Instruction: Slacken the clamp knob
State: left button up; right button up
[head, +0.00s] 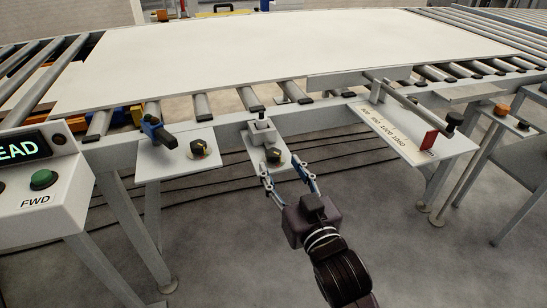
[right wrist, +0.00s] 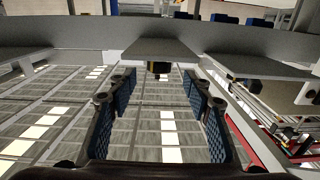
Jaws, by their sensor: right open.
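Several black knobs are in the head view, and I cannot tell by label which is the clamp knob. One black knob with a yellow mark (head: 274,156) sits on the middle plate below the rollers. My right gripper (head: 283,171) is open just in front of it, fingers pointing at it. In the right wrist view the dark knob (right wrist: 159,68) shows beyond and between the open fingers (right wrist: 157,90), with no visible contact. A similar knob (head: 199,148) is on the plate to the left. Another black knob (head: 455,117) stands by the scale plate at right. My left gripper is out of view.
A large white sheet (head: 290,50) lies on the roller table. A grey block (head: 262,132) stands behind the middle knob, and a blue-handled lever (head: 157,131) is at left. A scale plate (head: 385,130) with a red block (head: 428,140) is at right. A FWD button box (head: 45,190) stands left.

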aim_at(276, 158)
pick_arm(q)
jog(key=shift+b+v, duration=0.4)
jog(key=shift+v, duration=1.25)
pick_arm(e)
jog(key=shift+x, duration=3.15)
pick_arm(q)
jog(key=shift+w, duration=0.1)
pick_arm(e)
jog(key=c, duration=1.2)
